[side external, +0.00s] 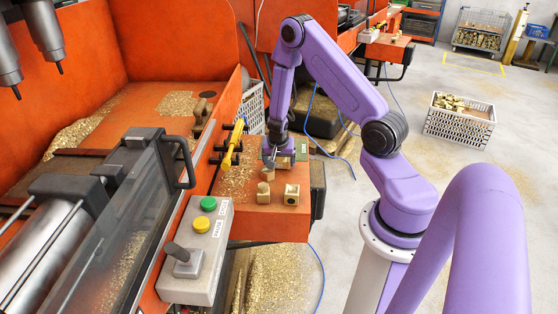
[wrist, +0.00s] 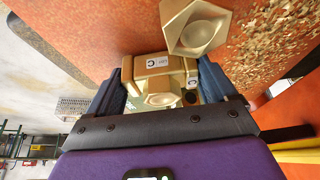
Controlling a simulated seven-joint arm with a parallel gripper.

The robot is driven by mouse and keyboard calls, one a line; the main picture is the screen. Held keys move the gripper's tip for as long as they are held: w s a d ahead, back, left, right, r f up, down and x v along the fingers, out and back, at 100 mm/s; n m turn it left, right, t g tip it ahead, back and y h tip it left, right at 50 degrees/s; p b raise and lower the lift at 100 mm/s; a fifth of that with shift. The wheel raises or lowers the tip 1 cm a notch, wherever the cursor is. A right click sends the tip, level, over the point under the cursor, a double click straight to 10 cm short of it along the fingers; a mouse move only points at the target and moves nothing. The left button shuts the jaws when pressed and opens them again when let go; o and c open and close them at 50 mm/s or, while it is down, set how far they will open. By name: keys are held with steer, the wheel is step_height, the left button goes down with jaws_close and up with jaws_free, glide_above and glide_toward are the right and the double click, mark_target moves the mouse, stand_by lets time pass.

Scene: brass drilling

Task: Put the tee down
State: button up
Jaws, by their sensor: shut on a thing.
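My gripper (side external: 277,162) points down over the orange bench top (side external: 240,205). In the wrist view its two blue fingers (wrist: 165,72) are shut on a brass tee (wrist: 158,88) with a small white label marked C. The held tee shows only in part under my gripper in the side view (side external: 268,173); whether it touches the bench top is hard to tell. A second brass fitting (wrist: 197,27) lies just beyond the held tee. In the side view, two brass fittings stand on the bench in front of my gripper, one at left (side external: 263,193) and one at right (side external: 291,194).
Brass chips (wrist: 275,40) lie on the bench. A yellow-handled tool (side external: 232,146) hangs on the orange wall at left. A control box (side external: 200,245) with green and yellow buttons stands at front left. A white crate of brass parts (side external: 460,120) is on the floor.

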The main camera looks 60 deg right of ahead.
steer(key=shift+f, duration=0.15)
steer(key=o, duration=1.5)
steer(key=shift+c, duration=0.2)
